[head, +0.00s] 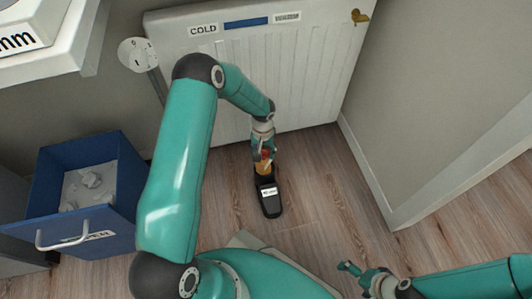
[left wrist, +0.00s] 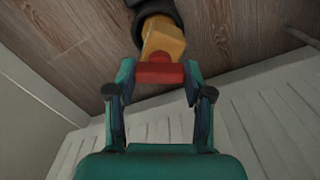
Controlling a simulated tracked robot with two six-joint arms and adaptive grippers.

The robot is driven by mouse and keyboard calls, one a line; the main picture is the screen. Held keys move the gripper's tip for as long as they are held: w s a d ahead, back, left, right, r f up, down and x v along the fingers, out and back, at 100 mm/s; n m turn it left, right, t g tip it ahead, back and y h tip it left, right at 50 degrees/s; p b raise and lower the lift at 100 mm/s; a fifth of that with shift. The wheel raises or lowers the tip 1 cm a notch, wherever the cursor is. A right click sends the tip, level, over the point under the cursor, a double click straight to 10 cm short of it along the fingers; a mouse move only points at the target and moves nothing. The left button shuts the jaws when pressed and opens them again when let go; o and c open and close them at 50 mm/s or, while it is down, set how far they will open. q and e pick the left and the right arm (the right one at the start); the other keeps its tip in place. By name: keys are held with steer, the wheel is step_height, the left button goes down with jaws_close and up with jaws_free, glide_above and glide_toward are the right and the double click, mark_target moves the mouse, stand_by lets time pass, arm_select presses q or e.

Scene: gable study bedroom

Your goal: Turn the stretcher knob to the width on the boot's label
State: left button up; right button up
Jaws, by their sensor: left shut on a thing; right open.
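The black boot (head: 270,199) stands on the wood floor with a white label (head: 269,191) on it; the label's writing is too small to read. A yellow-orange stretcher (head: 263,168) sits in the boot's opening, and its red knob (head: 266,154) is at the top. In the left wrist view the stretcher (left wrist: 163,38) and red knob (left wrist: 160,69) show close up. My left gripper (left wrist: 160,76) is shut on the red knob, one finger on each side; it also shows in the head view (head: 264,150). My right gripper (head: 357,277) is open and empty, low at the right, away from the boot.
A white radiator panel (head: 300,70) marked COLD stands behind the boot. A blue drawer (head: 110,213) with crumpled paper is at the left. A white board edge (head: 365,170) and wall are at the right. Bare floor (head: 320,190) lies right of the boot.

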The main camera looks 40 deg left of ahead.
arm_select(q)
steer(key=m, duration=0.3)
stand_by(1.2)
steer(key=o, duration=1.2)
steer(key=shift+c, duration=0.2)
steer(key=shift+r, duration=0.1)
step_height(320, 180, up, 12)
